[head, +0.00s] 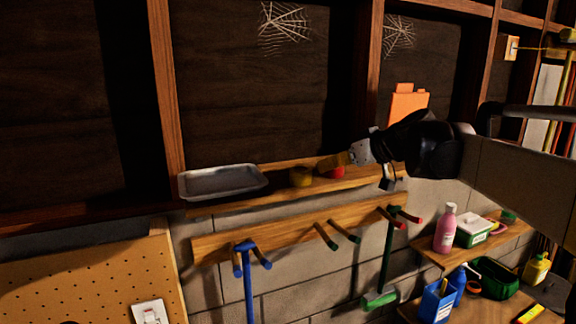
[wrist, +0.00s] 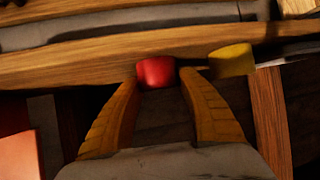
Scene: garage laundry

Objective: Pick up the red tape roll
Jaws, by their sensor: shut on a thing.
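The red tape roll (wrist: 156,72) is between the two yellow-brown fingertips of my gripper (wrist: 158,76) in the wrist view. The fingers touch or nearly cover its sides. In the head view, the red tape roll (head: 337,173) shows just beneath my gripper (head: 343,161), at the wooden shelf. My gripper is shut on the roll. I cannot tell whether the roll rests on the shelf or is lifted slightly.
A yellow tape roll (head: 301,176) stands beside the red one on the narrow shelf (head: 283,191). A grey tray (head: 222,181) is at the shelf's left end. Pegs and a blue-handled tool (head: 248,278) hang below. A pink bottle (head: 445,229) stands on a lower right shelf.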

